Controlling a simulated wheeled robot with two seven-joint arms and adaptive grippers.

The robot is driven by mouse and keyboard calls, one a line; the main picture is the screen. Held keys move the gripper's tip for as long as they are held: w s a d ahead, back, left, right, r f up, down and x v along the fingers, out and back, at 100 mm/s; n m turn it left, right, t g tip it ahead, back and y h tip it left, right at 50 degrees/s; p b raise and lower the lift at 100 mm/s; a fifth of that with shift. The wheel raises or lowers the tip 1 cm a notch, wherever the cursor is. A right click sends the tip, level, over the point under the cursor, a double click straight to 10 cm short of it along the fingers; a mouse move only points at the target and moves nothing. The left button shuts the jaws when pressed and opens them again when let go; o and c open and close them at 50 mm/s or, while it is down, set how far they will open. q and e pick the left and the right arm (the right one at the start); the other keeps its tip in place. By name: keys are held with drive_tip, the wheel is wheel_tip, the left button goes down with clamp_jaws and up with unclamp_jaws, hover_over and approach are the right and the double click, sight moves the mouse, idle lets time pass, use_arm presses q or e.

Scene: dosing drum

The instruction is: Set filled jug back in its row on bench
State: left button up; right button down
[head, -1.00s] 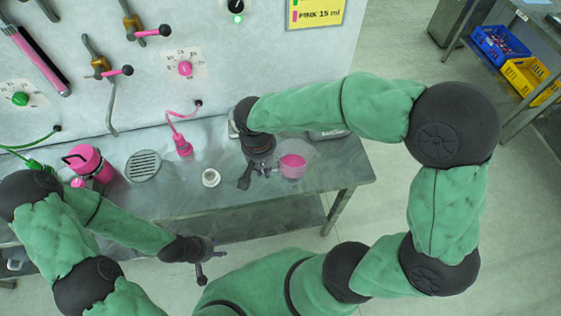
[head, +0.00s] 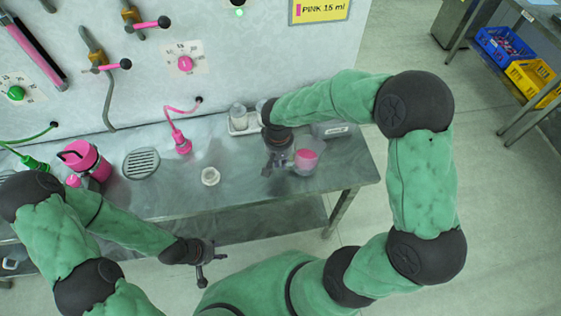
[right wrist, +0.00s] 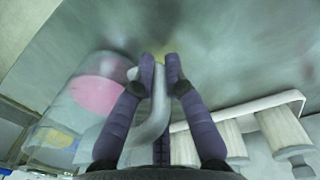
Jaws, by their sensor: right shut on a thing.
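A clear jug (head: 306,160) with pink liquid is held by its handle in my right gripper (head: 275,168), near the right end of the steel bench (head: 240,185). In the right wrist view, the fingers of my right gripper (right wrist: 160,72) are closed around the jug's pale curved handle, and the jug with its pink contents (right wrist: 98,95) is to the left. I cannot tell whether the jug touches the bench. My left gripper (head: 204,262) is empty in front of the bench, its fingers too small to read.
A white tray (head: 252,122) with pale containers (head: 238,116) stands at the back, beside my right forearm; it also shows in the right wrist view (right wrist: 270,103).

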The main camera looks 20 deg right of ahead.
drive_tip(key=shift+f, duration=0.2)
drive_tip(key=c, duration=1.3)
unclamp_jaws()
drive_tip(key=shift+r, duration=0.15)
drive_tip(key=shift+r, duration=0.35)
drive_tip(key=r+p, duration=0.1)
drive_tip(key=r, duration=0.2)
drive_tip(key=r+p, duration=0.1)
drive_tip(key=r, duration=0.3)
drive_tip(key=r+p, duration=0.1)
drive_tip(key=r, duration=0.3)
drive_tip(key=shift+a+r, duration=0.15)
drive_tip(key=shift+a, duration=0.1)
